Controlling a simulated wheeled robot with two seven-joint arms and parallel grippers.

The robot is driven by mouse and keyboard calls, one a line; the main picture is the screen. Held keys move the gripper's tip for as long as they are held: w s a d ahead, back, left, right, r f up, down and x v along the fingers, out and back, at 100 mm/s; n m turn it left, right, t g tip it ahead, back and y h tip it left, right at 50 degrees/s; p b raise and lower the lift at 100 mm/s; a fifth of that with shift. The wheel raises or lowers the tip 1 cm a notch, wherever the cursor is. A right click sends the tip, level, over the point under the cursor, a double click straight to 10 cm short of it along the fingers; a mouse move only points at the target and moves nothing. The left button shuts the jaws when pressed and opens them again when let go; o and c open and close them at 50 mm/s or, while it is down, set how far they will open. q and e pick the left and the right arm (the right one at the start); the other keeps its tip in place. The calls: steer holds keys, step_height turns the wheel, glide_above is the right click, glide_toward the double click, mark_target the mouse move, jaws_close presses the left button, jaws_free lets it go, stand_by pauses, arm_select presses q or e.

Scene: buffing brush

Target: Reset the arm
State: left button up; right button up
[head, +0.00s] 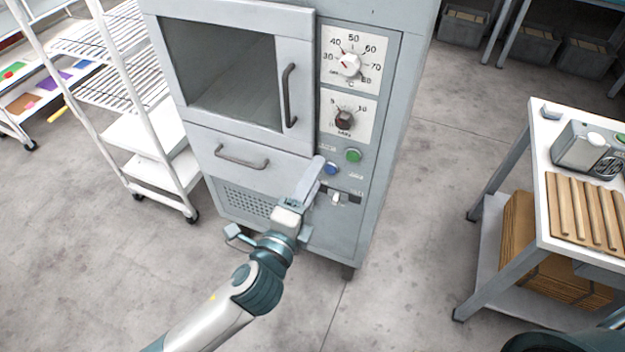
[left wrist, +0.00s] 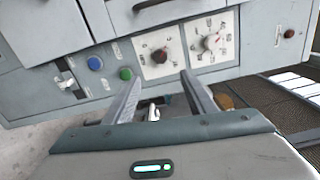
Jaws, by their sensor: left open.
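My left arm reaches in from the bottom of the head view, and its gripper (head: 308,190) is in front of the lower right part of a grey oven-like cabinet (head: 265,160). In the left wrist view the two fingers of the gripper (left wrist: 160,90) stand apart, with nothing held between them. The cabinet's control panel shows there, with a blue button (left wrist: 95,63), a green button (left wrist: 125,73), two dials (left wrist: 160,53) and a white switch (left wrist: 65,80). The switch also shows in the head view (head: 338,198), close beside the gripper. Whether the fingers touch the panel I cannot tell. My right gripper is out of view.
A white wire rack (head: 160,150) stands left of the cabinet. Grey bins (head: 530,45) stand at the back. Floor (head: 420,170) between cabinet and table is clear.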

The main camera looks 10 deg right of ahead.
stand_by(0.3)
